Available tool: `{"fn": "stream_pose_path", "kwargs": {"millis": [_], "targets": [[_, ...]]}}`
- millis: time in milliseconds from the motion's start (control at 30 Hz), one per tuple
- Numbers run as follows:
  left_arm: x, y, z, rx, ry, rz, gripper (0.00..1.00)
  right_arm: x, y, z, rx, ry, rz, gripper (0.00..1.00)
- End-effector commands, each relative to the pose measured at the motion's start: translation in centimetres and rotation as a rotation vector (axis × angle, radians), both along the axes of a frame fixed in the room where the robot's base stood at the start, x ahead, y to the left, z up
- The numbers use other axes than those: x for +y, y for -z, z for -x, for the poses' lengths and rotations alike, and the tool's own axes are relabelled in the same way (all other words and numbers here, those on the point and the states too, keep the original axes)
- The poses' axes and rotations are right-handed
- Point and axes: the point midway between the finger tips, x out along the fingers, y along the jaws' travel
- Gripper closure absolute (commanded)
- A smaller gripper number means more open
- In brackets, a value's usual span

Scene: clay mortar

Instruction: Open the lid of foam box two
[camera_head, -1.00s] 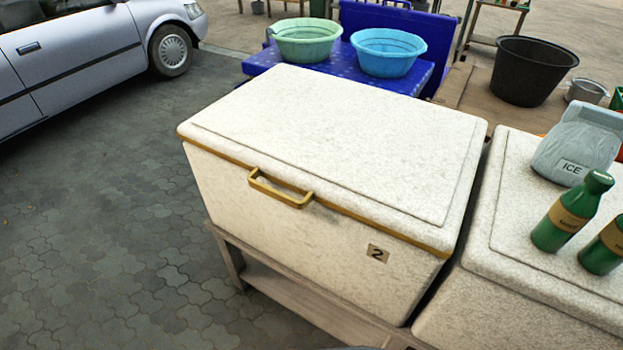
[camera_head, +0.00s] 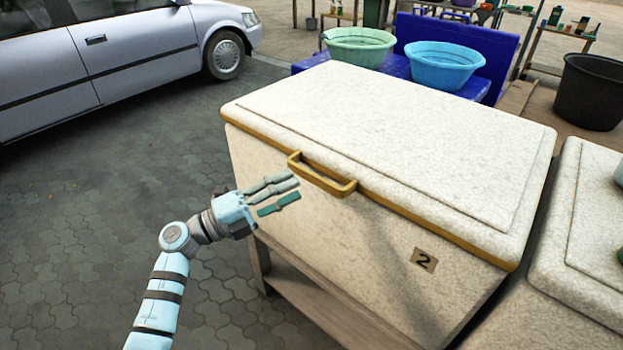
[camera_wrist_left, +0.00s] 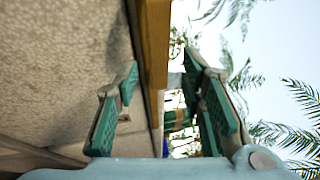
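Foam box two (camera_head: 350,230) is a speckled white box on a wooden stand, marked with a "2" label (camera_head: 424,259). Its lid (camera_head: 400,140) is shut, with a yellow-brown rim and handle (camera_head: 322,181) on the front. My left gripper (camera_head: 297,189) is open at the front of the box, just below and left of the handle. The left wrist view shows its green-padded fingers (camera_wrist_left: 162,75) spread apart, with a yellow-brown strip (camera_wrist_left: 155,45) running ahead of the gap; I cannot tell if it is handle or rim. Nothing is gripped. My right gripper is not in view.
A second white foam box (camera_head: 590,225) stands close on the right. Green (camera_head: 358,45) and blue (camera_head: 445,65) basins sit on a blue table behind. A black tub (camera_head: 592,92) is at the back right. Paved ground on the left is free, with a silver car (camera_head: 130,50) beyond.

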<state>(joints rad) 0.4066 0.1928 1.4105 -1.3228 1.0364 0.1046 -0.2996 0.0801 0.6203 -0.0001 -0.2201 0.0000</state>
Motion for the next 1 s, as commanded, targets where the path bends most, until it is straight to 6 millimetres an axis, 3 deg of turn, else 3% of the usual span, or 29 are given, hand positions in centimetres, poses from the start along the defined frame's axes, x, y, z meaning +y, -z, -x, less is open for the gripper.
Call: {"fn": "stream_pose_path", "kwargs": {"millis": [100,233,600,833,1000], "targets": [[-2.5,-0.6,-1.5,-0.001,0.000,0.004,0.64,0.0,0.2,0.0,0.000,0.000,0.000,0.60],[-4.3,-0.8,-2.6,0.002,0.000,0.003,0.64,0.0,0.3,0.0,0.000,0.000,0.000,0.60],[-5.2,-1.0,-3.1,0.003,-0.001,0.002,0.64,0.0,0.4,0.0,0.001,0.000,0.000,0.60],[-5.1,-1.0,-3.1,0.003,-0.001,0.002,1.00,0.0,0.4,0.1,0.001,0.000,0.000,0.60],[-5.1,-1.0,-3.1,0.003,-0.001,0.002,1.00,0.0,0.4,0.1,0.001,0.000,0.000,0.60]]}}
